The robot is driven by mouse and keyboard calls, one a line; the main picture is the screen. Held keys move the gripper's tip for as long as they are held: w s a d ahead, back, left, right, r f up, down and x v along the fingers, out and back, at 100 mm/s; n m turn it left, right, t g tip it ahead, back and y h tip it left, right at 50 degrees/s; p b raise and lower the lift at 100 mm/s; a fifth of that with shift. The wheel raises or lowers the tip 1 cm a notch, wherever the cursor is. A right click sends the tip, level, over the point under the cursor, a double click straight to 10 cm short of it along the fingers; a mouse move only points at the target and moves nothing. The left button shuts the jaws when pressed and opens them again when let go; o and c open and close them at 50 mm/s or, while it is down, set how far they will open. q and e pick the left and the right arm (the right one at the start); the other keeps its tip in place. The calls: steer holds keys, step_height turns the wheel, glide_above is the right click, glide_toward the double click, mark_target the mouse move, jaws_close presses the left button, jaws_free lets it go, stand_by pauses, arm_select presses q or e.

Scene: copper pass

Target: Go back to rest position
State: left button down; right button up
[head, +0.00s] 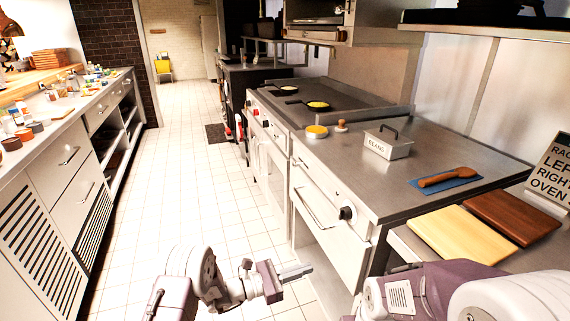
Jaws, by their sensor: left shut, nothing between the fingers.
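My left gripper (296,271) is low in the middle of the head view, at the end of my bent left arm. Its grey fingers are shut with nothing between them. They point right, towards the front of the steel counter, above the tiled floor in the picture. My right arm (440,290) is folded across the bottom right corner. Its gripper cannot be made out.
The steel counter (450,150) holds a labelled tin (388,142), a yellow-topped round item (316,131) and a brown utensil on a blue cloth (415,184). Two boards, light (468,236) and dark (512,215), lie nearer. The tiled aisle (185,170) is clear.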

arm_select(q)
step_height(320, 180, up, 11)
steer(key=m+g, duration=0.1)
steer(key=m, duration=0.2)
steer(key=s+a+m+g+y, duration=0.2)
steer(key=s+m+g+y, duration=0.3)
steer(key=s, duration=0.7)
steer(key=s+a+f+m+g+y, duration=0.1)
steer(key=s+a+f+m+y, duration=0.45)
steer(key=s+a, duration=0.35)
steer(key=s+a+f+m+t+y, duration=0.1)
steer(key=a+f+m+y, duration=0.2)
steer(key=a, duration=0.4)
steer(key=s+a+f+m+t+y, duration=0.1)
steer(key=s+a+f+m+y, duration=0.2)
steer(key=a, duration=0.4)
steer(key=w+r+m+p, duration=0.1)
steer(key=w+r+p, duration=0.2)
steer(key=r+p, duration=1.9)
steer(key=shift+a+r+t+y, duration=0.15)
steer(key=shift+r+t+y, duration=0.05)
steer(key=shift+t+y, duration=0.15)
steer(key=shift+w+f+m, duration=0.1)
steer(key=shift+w+m, duration=0.05)
steer(key=shift+m, duration=0.1)
